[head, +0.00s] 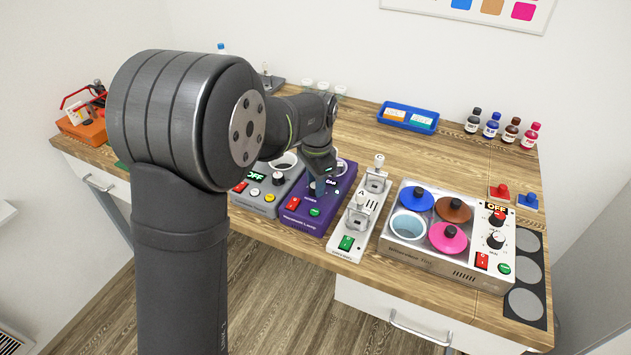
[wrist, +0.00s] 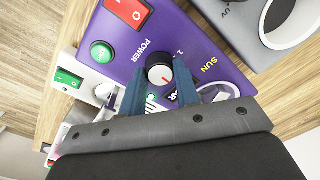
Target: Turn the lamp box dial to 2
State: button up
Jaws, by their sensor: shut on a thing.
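The purple box (head: 325,217) stands on the table between a grey box and a white unit. The wrist view shows its purple top (wrist: 165,28) with the words POWER and SUN and a 1 beside the dial. The dial (wrist: 158,71) is black with a pale top and a red pointer line, which slants toward the lower right of the picture. My gripper (wrist: 160,80) is shut on the dial, one blue finger on each side. In the head view my gripper (head: 319,186) is over the purple box and hides most of the dial.
The grey box (head: 262,204) with an OFF display is close at left. The white unit (head: 345,240) with upright clamps is close at right. Further right stands a box with coloured lids (head: 430,257). A blue tray (head: 432,130) and small bottles are behind.

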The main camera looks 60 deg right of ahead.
jog(key=o, duration=1)
jog(key=r, duration=1.7)
jog(key=shift+s+a+r, duration=0.2)
jog(key=shift+s+r, duration=0.05)
jog(key=f, duration=1.7)
jog(key=shift+w+d+f, duration=0.2)
jog(key=shift+w+f, duration=0.05)
jog(key=shift+f, duration=0.05)
